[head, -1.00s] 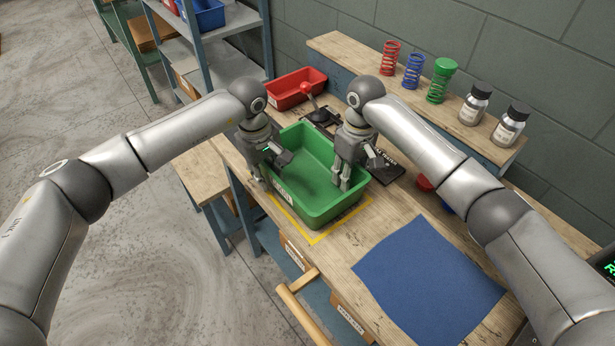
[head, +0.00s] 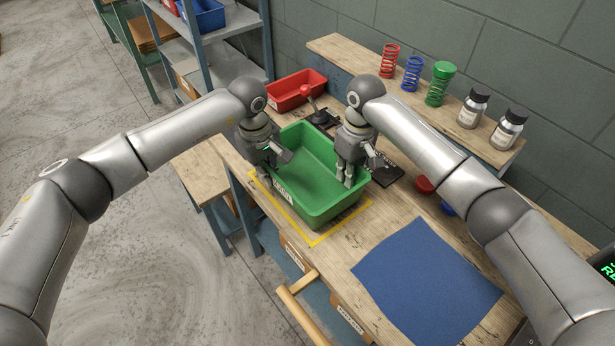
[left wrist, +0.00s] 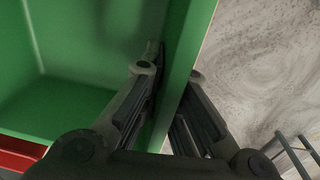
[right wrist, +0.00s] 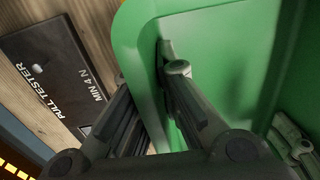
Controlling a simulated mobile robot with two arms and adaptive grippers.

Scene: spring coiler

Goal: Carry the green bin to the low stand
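The green bin (head: 318,180) is empty inside and sits over the yellow-taped outline on the workbench, seemingly raised slightly. My left gripper (head: 270,178) is shut on its left wall, one finger inside and one outside, as the left wrist view (left wrist: 165,100) shows. My right gripper (head: 348,180) is shut on the opposite wall, and the right wrist view (right wrist: 150,95) shows that wall between its fingers. A lower wooden-topped stand (head: 197,172), seemingly the low stand, adjoins the bench at the left. My left arm hides part of it.
A blue mat (head: 428,280) covers the right front. Springs and bottles line the back shelf (head: 330,45). A wooden handle (head: 305,312) juts out in front.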

